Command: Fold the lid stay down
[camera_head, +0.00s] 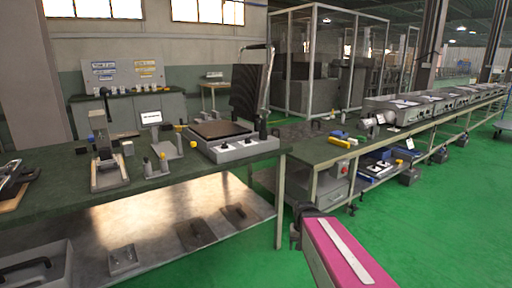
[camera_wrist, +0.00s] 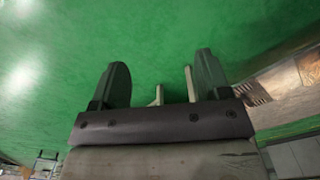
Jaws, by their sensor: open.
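A grey hot-plate unit (camera_head: 236,150) with dark knobs on its front stands at the right end of the green-topped bench. Its dark ribbed lid (camera_head: 246,92) is raised upright at the back. A pale metal bar, which looks like the lid stay (camera_head: 268,75), stands upright along the lid's right side, with a bend at its top. My gripper (camera_wrist: 160,75) is open and empty in the wrist view, with its two dark fingers apart over the green floor. It is away from the unit, which I cannot make out in the wrist view.
The bench (camera_head: 60,199) also carries a small press-like device (camera_head: 109,165) and a stand with a yellow knob (camera_head: 167,148). A second long bench (camera_head: 325,150) runs off to the right. Green floor (camera_head: 210,265) lies open in front.

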